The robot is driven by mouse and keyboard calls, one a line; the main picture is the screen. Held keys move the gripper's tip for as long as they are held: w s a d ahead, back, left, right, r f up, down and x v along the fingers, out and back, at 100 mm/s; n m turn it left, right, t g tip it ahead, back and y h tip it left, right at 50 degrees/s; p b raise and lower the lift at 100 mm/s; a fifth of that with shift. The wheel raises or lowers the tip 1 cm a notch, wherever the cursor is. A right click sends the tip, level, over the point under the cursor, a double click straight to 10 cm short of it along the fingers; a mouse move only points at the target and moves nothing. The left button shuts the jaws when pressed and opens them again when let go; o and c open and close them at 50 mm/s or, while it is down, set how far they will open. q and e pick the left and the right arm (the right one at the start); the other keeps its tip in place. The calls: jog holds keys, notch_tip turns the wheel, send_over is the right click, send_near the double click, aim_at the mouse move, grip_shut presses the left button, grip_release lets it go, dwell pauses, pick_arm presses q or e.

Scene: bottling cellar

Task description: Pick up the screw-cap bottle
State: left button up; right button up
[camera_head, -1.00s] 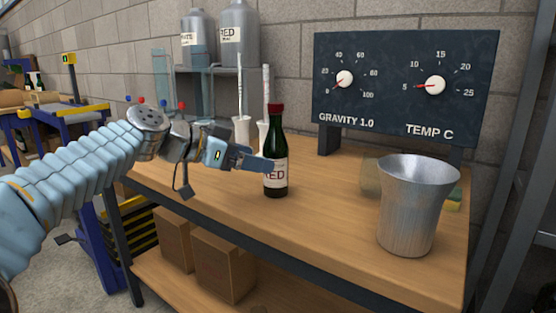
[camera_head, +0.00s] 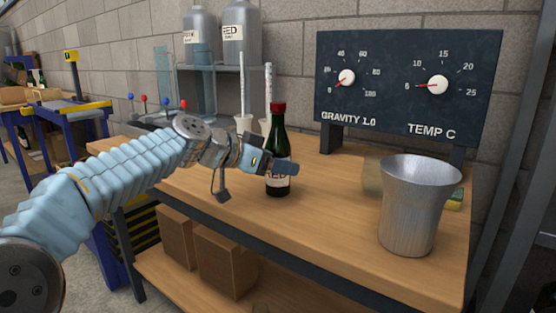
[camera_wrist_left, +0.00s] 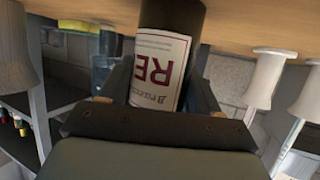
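The screw-cap bottle (camera_head: 278,145) is dark green with a red cap and a white label reading RED. It stands upright on the wooden bench (camera_head: 330,235). My left gripper (camera_head: 283,167) is at the bottle's lower body, with one finger across its front at the label's upper edge. In the left wrist view the bottle's label (camera_wrist_left: 160,70) lies between the two spread fingers. The gripper looks open around the bottle; whether a finger touches it is unclear. My right gripper is not in view.
A metal beaker-like vessel (camera_head: 415,205) stands to the right on the bench. A dial panel (camera_head: 405,90) is behind. The bench between bottle and vessel is clear.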

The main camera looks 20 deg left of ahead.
pick_arm(q)
jog(key=c, duration=0.7)
jog(key=shift+r, duration=0.1)
